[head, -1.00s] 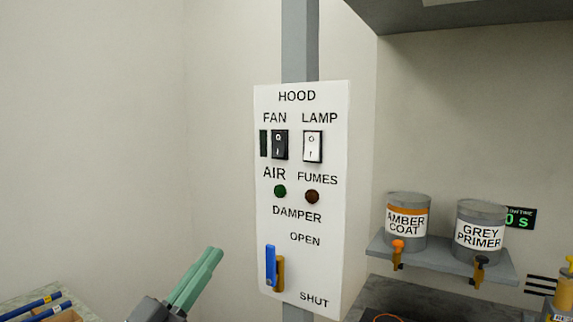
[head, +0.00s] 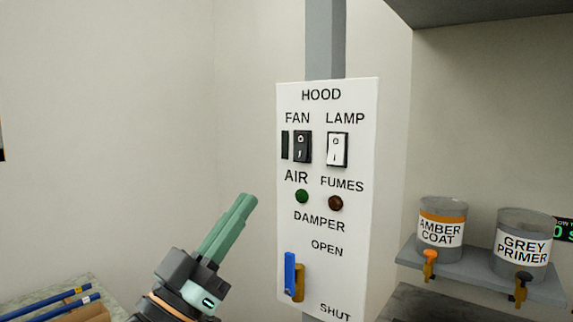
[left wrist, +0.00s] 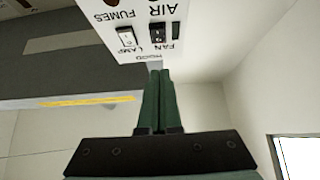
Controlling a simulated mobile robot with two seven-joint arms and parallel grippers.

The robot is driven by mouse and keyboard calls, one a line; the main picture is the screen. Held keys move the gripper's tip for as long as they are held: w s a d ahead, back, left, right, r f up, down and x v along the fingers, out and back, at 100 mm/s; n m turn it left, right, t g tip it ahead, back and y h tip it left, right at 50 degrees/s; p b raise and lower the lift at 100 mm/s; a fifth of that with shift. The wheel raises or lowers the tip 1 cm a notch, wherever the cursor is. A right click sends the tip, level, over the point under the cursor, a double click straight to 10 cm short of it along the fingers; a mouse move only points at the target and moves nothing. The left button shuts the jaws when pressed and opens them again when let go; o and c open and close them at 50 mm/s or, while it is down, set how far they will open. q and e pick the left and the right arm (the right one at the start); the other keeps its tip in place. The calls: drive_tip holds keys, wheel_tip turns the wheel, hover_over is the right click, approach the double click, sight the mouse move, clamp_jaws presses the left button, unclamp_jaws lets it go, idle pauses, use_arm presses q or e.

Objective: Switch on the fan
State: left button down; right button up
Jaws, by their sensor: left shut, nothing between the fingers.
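The white hood panel (head: 353,225) stands upright on a grey post. Its black fan switch (head: 302,147), marked O above I, is at the upper left under the word FAN. A dark strip (head: 285,145) sits just left of the switch. The fan switch also shows in the left wrist view (left wrist: 157,32), upside down. My left gripper (head: 248,200) has green fingers, shut and empty, pointing up and right. In the head view it is left of and below the switch, apart from the panel. My right gripper is not in view.
The white lamp switch (head: 337,149) is right of the fan switch. Below are a green AIR light (head: 302,196), a dark red FUMES light (head: 336,203) and a blue damper handle (head: 290,273). Cans (head: 441,225) stand on a shelf at right. Blue rods (head: 50,303) lie at lower left.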

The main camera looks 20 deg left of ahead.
sight(298, 154)
use_arm(q)
drive_tip(key=p+x, duration=0.1)
drive_tip(key=x, duration=0.2)
drive_tip(key=f+p+x, duration=0.1)
drive_tip(key=x, duration=0.2)
drive_tip(key=w+p+x, duration=0.1)
drive_tip(key=x, duration=0.3)
drive_tip(key=shift+w+d+f, duration=0.2)
drive_tip(key=shift+d+f, duration=0.05)
drive_tip(key=shift+w+d+f, duration=0.1)
drive_tip(key=shift+w+d, duration=0.05)
drive_tip(key=shift+w, duration=0.3)
drive_tip(key=f+b, duration=0.1)
drive_tip(key=b, duration=0.1)
drive_tip(key=shift+w+d+t+b, duration=0.1)
drive_tip(key=shift+w+t+b, duration=0.2)
drive_tip(key=shift+w+t, duration=0.1)
drive_tip(key=shift+r, duration=0.35)
drive_tip(key=shift+p, duration=0.3)
drive_tip(key=shift+s, duration=0.1)
